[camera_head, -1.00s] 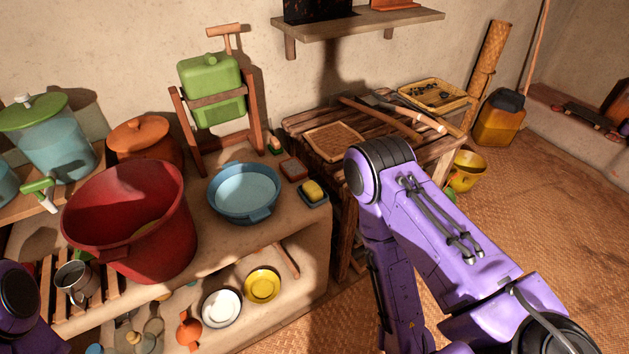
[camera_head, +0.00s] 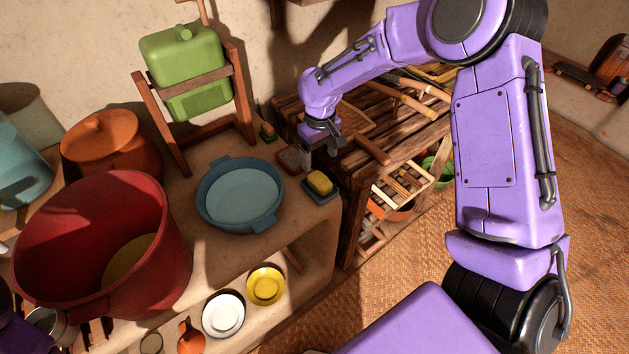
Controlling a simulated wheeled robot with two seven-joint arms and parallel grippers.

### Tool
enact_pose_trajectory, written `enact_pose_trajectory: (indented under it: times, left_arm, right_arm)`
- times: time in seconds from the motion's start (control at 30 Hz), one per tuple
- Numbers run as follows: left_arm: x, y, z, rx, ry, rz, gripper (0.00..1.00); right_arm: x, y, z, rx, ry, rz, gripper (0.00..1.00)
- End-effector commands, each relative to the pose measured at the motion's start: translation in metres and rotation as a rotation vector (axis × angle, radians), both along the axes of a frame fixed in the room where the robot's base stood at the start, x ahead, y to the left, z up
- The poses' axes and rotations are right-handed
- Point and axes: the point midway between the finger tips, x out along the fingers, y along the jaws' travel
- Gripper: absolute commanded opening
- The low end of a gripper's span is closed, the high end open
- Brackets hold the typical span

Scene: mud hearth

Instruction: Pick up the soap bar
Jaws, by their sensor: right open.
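The yellow soap bar (camera_head: 319,182) lies on a small blue dish (camera_head: 321,198) at the right end of the clay counter. My right gripper (camera_head: 319,160) is just above and behind the soap in the picture, pointing down. It is open and holds nothing; whether it touches the soap cannot be told. Of my left arm only a dark purple part shows at the lower left edge; its gripper is out of view.
A blue basin (camera_head: 211,208) stands left of the soap, with a large red bucket (camera_head: 62,240) further left. A reddish dish (camera_head: 289,160) sits close behind the soap. A slatted wooden table (camera_head: 362,150) adjoins on the right. A green jug (camera_head: 185,65) hangs in a wooden frame.

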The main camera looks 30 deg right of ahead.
Motion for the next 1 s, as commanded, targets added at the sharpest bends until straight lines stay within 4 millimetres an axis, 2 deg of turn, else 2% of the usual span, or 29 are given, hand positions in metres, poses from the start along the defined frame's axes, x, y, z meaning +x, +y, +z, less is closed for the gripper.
enact_pose_trajectory:
  times: [0.1,0.27,0.5,0.77,0.97,1.0]
  left_arm:
    - [0.0,0.0,0.001,-0.001,0.001,0.0,0.43]
    - [0.0,0.0,0.003,-0.001,0.001,0.0,0.43]
    - [0.0,0.0,0.009,0.0,0.0,0.0,0.43]
    - [0.0,0.0,0.009,0.0,0.0,0.0,0.43]
    - [0.0,0.0,0.009,0.0,0.0,0.0,0.43]
    - [0.0,0.0,0.009,0.0,0.0,0.0,0.43]
  right_arm:
    - [-0.002,0.0,-0.024,0.001,0.005,0.0,0.79]
    - [-0.001,0.001,-0.043,0.001,0.004,0.001,0.79]
    - [-0.002,0.002,-0.084,0.001,0.004,0.002,0.79]
    - [-0.001,0.003,-0.09,0.001,0.001,0.003,0.79]
    - [-0.001,0.003,-0.09,0.001,0.002,0.004,0.17]
    - [-0.001,0.003,-0.09,0.001,0.002,0.004,0.16]
